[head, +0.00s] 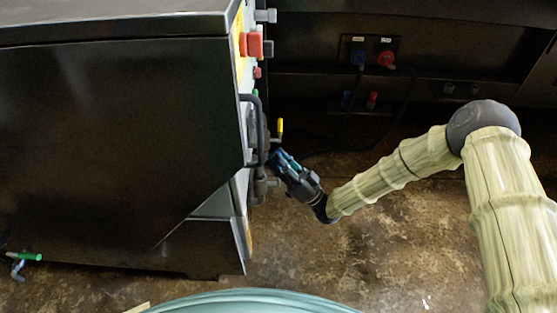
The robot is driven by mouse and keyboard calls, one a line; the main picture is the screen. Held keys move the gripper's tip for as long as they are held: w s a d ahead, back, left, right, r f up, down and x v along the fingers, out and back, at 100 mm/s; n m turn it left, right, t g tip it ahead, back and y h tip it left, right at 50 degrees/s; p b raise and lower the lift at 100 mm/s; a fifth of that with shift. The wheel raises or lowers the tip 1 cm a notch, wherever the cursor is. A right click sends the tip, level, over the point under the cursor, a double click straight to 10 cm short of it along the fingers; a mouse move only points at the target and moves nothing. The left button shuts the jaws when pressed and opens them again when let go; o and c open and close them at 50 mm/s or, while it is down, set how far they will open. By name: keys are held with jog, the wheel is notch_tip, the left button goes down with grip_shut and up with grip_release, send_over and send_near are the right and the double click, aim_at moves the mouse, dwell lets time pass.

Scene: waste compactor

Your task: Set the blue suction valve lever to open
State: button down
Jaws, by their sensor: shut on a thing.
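My gripper (281,163) is at the right side face of the dark machine, reaching in from the right. It is shut on the blue suction valve lever (287,158), of which only a small blue part shows between and beside the dark fingers. The lever's exact angle is hard to tell because the fingers cover much of it. The valve body and pipework (260,175) beside it are dark and partly hidden.
A yellow lever (280,127) stands just above my gripper. A dark curved handle or pipe (256,120) and a red box (252,45) are on the machine face. A green-handled valve (25,257) sits low at the left. The brown floor (380,250) is clear.

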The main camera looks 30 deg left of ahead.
jog(key=shift+s+d+n+g, duration=0.15)
jog(key=shift+s+n+g, duration=0.1)
jog(key=shift+n+g, duration=0.6)
jog(key=shift+s+d+n+g, duration=0.1)
jog(key=shift+s+n+g, duration=0.15)
jog(key=shift+n+g, duration=0.55)
jog(key=shift+s+d+n+g, duration=0.15)
jog(key=shift+s+n+g, duration=0.1)
jog(key=shift+n+g, duration=0.55)
jog(key=c, duration=1.4)
grip_release()
jog(key=shift+r, duration=0.1)
jog(key=v, duration=1.2)
jog(key=shift+a, duration=0.1)
